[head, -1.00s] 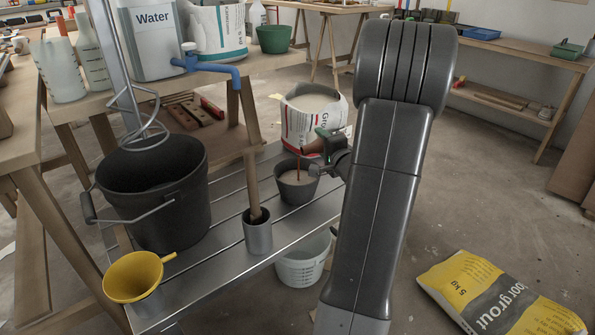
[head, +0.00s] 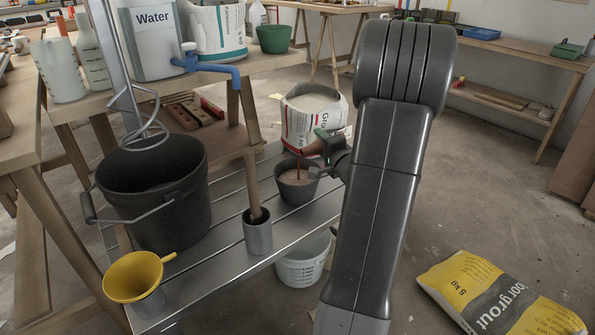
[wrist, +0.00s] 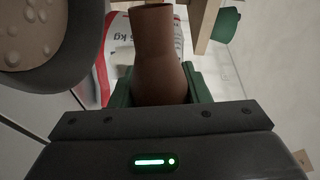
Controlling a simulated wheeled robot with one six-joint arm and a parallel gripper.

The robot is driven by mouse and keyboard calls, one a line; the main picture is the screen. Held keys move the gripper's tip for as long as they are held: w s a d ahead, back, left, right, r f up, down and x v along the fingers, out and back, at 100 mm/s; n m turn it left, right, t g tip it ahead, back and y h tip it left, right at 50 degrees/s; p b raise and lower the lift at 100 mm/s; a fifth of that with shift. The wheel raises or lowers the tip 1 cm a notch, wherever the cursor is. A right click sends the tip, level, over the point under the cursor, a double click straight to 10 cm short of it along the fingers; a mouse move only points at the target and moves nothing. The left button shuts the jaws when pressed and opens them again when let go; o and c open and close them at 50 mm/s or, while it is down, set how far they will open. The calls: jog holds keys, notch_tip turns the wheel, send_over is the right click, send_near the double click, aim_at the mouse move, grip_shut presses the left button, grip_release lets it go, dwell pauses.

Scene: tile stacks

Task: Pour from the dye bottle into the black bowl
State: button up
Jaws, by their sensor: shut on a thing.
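The dye bottle (head: 310,149) is reddish brown and is held tilted, with its mouth to the left, over the black bowl. My gripper (head: 324,148) is shut on it; the wrist view shows the bottle (wrist: 157,60) between the green jaws. A thin brown stream falls from the bottle's mouth into the black bowl (head: 297,192). The bowl stands on the slatted metal bench and holds a brownish liquid. In the wrist view the bowl (wrist: 72,72) is at the upper left, with bubbles on the liquid.
A metal cup (head: 258,238) with a wooden handle stands left of the bowl. A large black bucket (head: 165,215) with a mixer and a yellow funnel (head: 133,276) are further left. An open grout bag (head: 305,127) stands just behind the bowl. A white bucket (head: 300,270) is below.

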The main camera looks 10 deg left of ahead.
jog(key=shift+s+a+f+n, duration=0.15)
jog(key=shift+f+n, duration=0.1)
jog(key=shift+n, duration=0.55)
dwell(1.2)
jog(key=shift+s+a+r+n, duration=0.25)
jog(key=shift+r+n, duration=0.2)
jog(key=shift+n, duration=0.35)
jog(key=shift+s+a+r+n, duration=0.1)
jog(key=shift+a+r+n, duration=0.25)
jog(key=shift+n, duration=0.45)
dwell(1.8)
jog(key=shift+s+a+r+n+t, duration=0.2)
jog(key=shift+r+n, duration=0.1)
jog(key=shift+n, duration=0.3)
jog(key=shift+s+a+r+n+t, duration=0.15)
jog(key=shift+a+r+n, duration=0.1)
jog(key=shift+n, duration=0.35)
dwell(1.4)
